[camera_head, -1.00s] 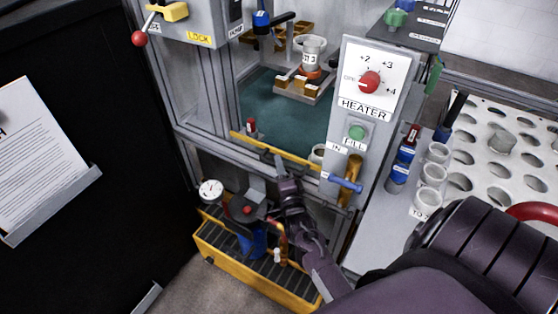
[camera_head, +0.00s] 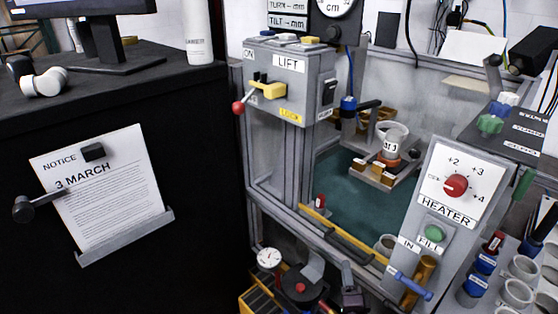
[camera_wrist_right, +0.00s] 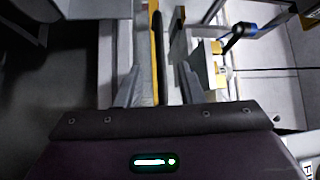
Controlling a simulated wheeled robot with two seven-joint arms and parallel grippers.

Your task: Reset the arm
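My right gripper (camera_head: 347,274) shows at the bottom of the head view, in front of the machine's lower opening, mostly cut off by the frame edge. In the right wrist view its two fingers (camera_wrist_right: 158,92) stand apart with a clear gap and nothing held between them. A yellow-and-black bar lies beyond that gap. My left gripper is not in view. The rest of my right arm is out of the head view.
The machine has a LIFT box (camera_head: 290,80) with a red-knobbed lever, a yellow front rail (camera_head: 340,236) and a HEATER panel (camera_head: 458,185). A pump with a gauge (camera_head: 269,258) stands below.

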